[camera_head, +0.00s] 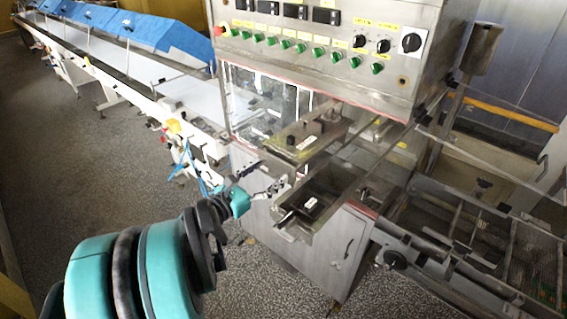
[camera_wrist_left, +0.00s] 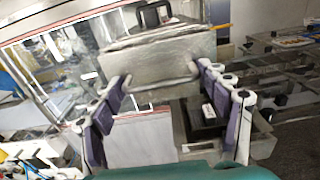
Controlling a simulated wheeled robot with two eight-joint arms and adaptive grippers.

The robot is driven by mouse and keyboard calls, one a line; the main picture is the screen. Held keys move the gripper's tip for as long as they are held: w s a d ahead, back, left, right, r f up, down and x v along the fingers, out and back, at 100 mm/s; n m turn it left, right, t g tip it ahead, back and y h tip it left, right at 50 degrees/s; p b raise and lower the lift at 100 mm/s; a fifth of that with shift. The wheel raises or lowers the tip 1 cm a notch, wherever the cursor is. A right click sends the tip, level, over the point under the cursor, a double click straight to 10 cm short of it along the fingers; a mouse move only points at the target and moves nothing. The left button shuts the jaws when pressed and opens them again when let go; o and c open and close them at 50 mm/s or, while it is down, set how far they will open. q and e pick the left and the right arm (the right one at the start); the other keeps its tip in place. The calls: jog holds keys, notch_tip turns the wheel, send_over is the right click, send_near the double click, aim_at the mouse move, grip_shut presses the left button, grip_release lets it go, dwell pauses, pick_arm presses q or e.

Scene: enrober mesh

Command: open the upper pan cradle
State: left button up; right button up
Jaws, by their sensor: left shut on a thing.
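The upper pan cradle (camera_head: 300,137) is a metal box with dark knobs and a white label on top, at the front of the machine in the head view. In the left wrist view its grey front (camera_wrist_left: 155,62) faces me, with a bar handle (camera_wrist_left: 165,82) across it. My left gripper (camera_head: 267,182) is at the cradle's front in the head view. How far the cradle is out is hard to tell. My right gripper is not in view.
A lower open pan (camera_head: 292,229) with a white-labelled dark block juts out below the cradle. The control panel (camera_head: 325,45) hangs above. A conveyor with blue covers (camera_head: 165,38) runs left; a wire mesh frame (camera_head: 490,235) lies right. The speckled floor (camera_head: 95,165) is clear.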

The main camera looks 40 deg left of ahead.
pick_arm(q)
jog(key=s, duration=0.3)
jog(key=shift+s+a, duration=0.15)
jog(key=shift+a, duration=0.05)
jog(key=o, duration=1.4)
jog(key=shift+s+a, duration=0.1)
jog(key=shift+s, duration=0.15)
jog(key=s, duration=0.8)
jog(key=s+a, duration=0.1)
jog(key=s, duration=0.3)
